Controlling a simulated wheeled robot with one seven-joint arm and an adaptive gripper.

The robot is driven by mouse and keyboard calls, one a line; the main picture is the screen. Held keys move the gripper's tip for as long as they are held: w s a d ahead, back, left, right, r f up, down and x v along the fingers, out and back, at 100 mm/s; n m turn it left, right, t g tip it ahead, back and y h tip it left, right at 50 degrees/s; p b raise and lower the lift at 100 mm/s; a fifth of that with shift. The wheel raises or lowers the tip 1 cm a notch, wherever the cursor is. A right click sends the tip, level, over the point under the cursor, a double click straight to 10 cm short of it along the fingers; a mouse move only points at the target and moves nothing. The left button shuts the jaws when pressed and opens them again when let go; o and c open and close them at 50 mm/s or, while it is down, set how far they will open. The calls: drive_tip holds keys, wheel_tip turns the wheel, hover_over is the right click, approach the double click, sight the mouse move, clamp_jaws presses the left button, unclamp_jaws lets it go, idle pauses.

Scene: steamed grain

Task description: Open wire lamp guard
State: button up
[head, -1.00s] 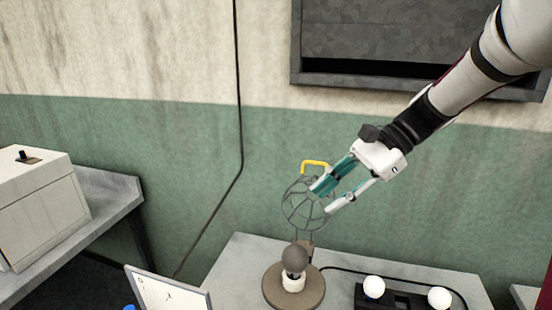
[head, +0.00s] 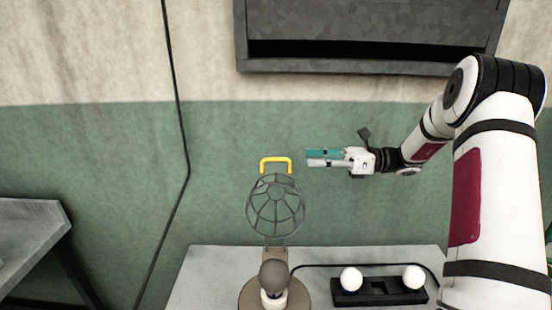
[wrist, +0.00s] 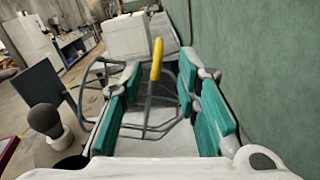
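The wire lamp guard (head: 276,205) is a dark round cage with a yellow handle (head: 275,161) on top. It stands raised behind and above the dark grey bulb (head: 273,276), clear of it, on a brown hinge piece (head: 275,256). The bulb sits in a white socket on a round brown base (head: 252,295). My gripper (head: 308,158) is level, just right of the handle and apart from it in the head view. In the wrist view my gripper (wrist: 160,88) is open, with the yellow handle (wrist: 157,58) and guard wires showing ahead between its teal fingers.
A black holder (head: 378,289) with two white bulbs stands right of the lamp on the grey table (head: 215,265). A dark wall box (head: 365,40) hangs above. Another grey table (head: 30,225) is at left. A cable runs down the green wall.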

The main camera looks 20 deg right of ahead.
sight(285, 160)
drive_tip(key=p+x, duration=0.2)
drive_tip(key=x, duration=0.8)
drive_tip(key=shift+w+a, duration=0.1)
drive_tip(key=shift+a, duration=0.3)
drive_tip(key=shift+c, duration=0.4)
clamp_jaws()
